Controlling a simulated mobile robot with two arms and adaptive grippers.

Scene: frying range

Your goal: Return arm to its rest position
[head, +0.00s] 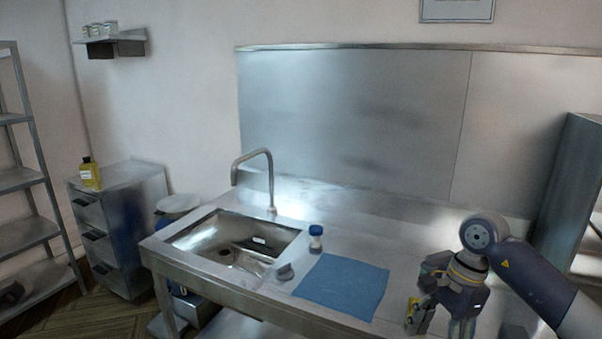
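My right arm comes in from the right edge of the head view, over the right part of the steel counter (395,257). Its gripper (438,324) points down at the right of the blue cloth (342,285). Its fingers look spread apart, with nothing visible between them; the lower ends are close to the bottom edge of the picture. I cannot tell how high it is above the counter. My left arm and gripper are not in view.
A blue-capped jar (316,240) stands behind the cloth, and a small grey object (285,272) lies left of it. The sink (205,238) with a tall faucet (270,180) is at left. A steel cabinet (570,190) stands right, behind my arm.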

